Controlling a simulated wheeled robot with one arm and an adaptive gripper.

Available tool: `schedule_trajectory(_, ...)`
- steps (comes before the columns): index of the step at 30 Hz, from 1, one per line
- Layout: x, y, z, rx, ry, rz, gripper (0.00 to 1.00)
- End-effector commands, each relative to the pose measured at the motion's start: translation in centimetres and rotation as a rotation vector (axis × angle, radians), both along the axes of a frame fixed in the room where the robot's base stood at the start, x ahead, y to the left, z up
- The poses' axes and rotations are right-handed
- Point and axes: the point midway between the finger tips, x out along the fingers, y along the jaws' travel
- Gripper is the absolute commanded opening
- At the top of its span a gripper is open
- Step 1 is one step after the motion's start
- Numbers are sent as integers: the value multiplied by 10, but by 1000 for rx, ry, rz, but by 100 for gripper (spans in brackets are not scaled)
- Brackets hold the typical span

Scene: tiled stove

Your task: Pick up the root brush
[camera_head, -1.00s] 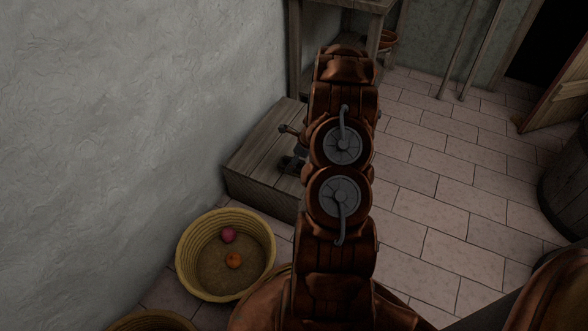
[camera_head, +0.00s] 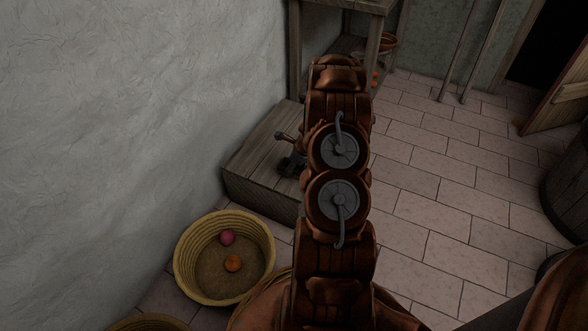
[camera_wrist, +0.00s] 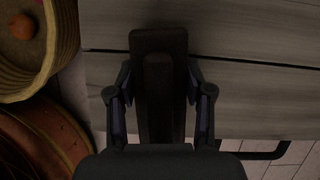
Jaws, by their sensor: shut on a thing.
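The root brush (camera_wrist: 158,42) is a dark brown block with a raised, lighter strip along its middle. In the wrist view it lies upright in the picture between the two fingers of my gripper (camera_wrist: 159,95), which press on its sides. Behind it are the grey boards of a low wooden platform (camera_wrist: 240,95). In the head view my gripper (camera_head: 290,164) shows only partly, left of my arm and over the platform (camera_head: 262,150). My arm hides much of it there, and I cannot make out the brush clearly. I cannot tell whether the brush touches the boards.
A round straw basket (camera_head: 186,275) with a pink ball (camera_head: 227,238) and an orange ball (camera_head: 233,263) stands in front of the platform. A rough wall (camera_head: 110,120) closes the left side. A wooden table (camera_head: 350,5) stands behind.

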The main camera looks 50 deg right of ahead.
Motion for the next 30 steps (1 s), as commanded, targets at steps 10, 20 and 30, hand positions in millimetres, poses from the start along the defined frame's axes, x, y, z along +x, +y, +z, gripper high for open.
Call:
schedule_trajectory(10,0,0,0,0,0,0,13)
schedule_trajectory(20,0,0,26,-2,-1,1,13)
schedule_trajectory(30,-47,2,44,3,-1,-6,13)
